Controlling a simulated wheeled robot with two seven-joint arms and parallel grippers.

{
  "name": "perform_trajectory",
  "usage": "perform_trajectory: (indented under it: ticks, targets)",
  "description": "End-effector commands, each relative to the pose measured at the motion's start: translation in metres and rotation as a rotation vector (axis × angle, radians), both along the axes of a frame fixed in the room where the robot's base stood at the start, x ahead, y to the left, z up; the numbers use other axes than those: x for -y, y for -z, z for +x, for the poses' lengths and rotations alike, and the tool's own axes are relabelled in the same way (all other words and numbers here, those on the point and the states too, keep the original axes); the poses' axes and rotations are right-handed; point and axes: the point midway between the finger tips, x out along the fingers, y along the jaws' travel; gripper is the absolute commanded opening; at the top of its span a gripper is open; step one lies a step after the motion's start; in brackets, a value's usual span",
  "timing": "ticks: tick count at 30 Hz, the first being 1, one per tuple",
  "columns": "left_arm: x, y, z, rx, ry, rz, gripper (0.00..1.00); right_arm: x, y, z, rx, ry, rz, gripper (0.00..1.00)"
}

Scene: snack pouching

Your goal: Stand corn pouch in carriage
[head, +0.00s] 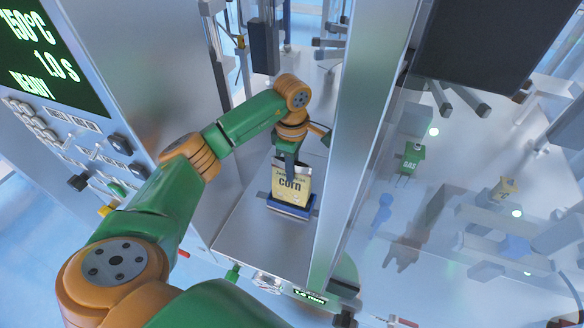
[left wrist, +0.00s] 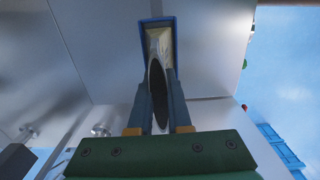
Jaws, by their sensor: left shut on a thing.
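The yellow corn pouch (head: 291,185) stands roughly upright, its lower end at the blue carriage (head: 293,211) on the metal deck. My left gripper (head: 289,160) comes from above and is shut on the pouch's upper part. In the left wrist view the fingers (left wrist: 160,105) flank the pouch (left wrist: 157,75), whose mouth shows as a dark oval. The blue rim of the carriage (left wrist: 142,38) surrounds the pouch's far end there. The pouch's bottom is hidden, so I cannot tell whether it rests on the carriage floor. My right gripper is out of view.
A metal post with a clear panel (head: 345,150) stands close to the right of the carriage. A control panel with a green display (head: 45,55) is at the left. A dark vertical actuator (head: 263,45) hangs behind. Bare metal deck (head: 250,235) lies in front of the carriage.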

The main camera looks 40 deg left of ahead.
Motion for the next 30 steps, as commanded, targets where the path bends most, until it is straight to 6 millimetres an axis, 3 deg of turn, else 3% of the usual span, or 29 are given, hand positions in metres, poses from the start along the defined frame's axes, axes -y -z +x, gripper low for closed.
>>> perform_trajectory:
  ticks: [30]
  targets:
    - [0.0,0.032,0.0,0.001,-0.001,0.001,0.0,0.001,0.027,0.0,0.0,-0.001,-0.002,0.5]
